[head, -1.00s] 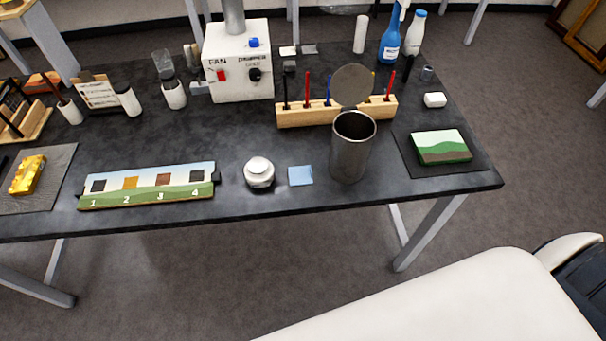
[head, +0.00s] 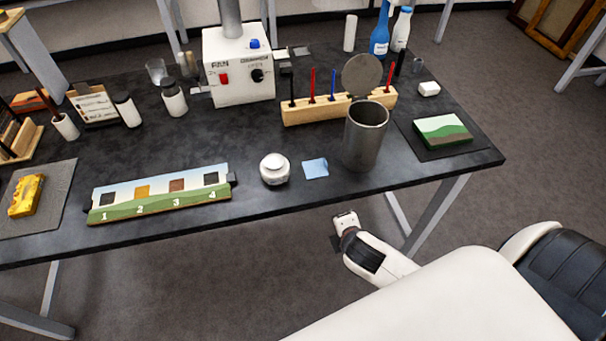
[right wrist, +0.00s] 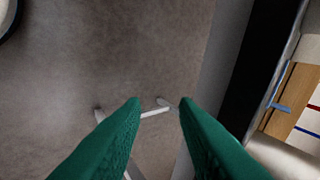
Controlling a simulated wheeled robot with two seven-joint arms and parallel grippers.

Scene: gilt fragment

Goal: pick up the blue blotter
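My left gripper is not in view.
The table's front edge (head: 290,210) lies between my right arm and the blotter. A numbered painted strip (head: 160,207) lies left of the jar. A wooden pen rack (head: 316,111) stands behind. A green-and-white block (head: 443,130) sits on a dark mat at right.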

